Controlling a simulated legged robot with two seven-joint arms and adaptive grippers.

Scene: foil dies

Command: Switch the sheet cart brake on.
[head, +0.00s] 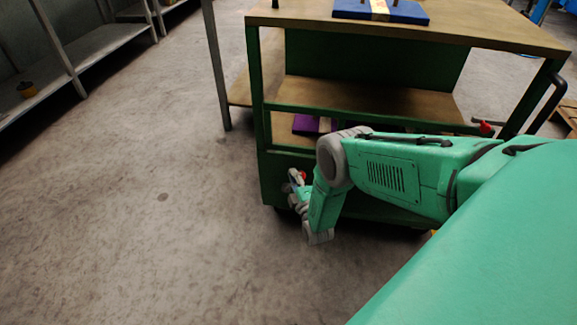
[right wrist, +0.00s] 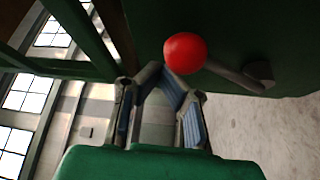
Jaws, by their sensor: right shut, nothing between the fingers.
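The sheet cart (head: 258,130) is a green frame with a wooden top and shelves. A red ball knob (head: 301,175) shows low at its left end, beside my right gripper (head: 295,183). In the right wrist view a red ball knob (right wrist: 185,53) sits on a grey lever (right wrist: 240,76) against a dark green panel. It is just beyond the tips of my right gripper (right wrist: 162,74), which is shut and empty. I cannot tell whether the tips touch the knob. Another red knob (head: 486,128) on a lever shows at the cart's right. My left gripper is out of view.
A blue block (head: 350,10) lies on the cart top and a purple item (head: 308,125) on a lower shelf. A grey metal rack (head: 105,40) stands at the upper left. The concrete floor (head: 130,200) left of the cart is clear.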

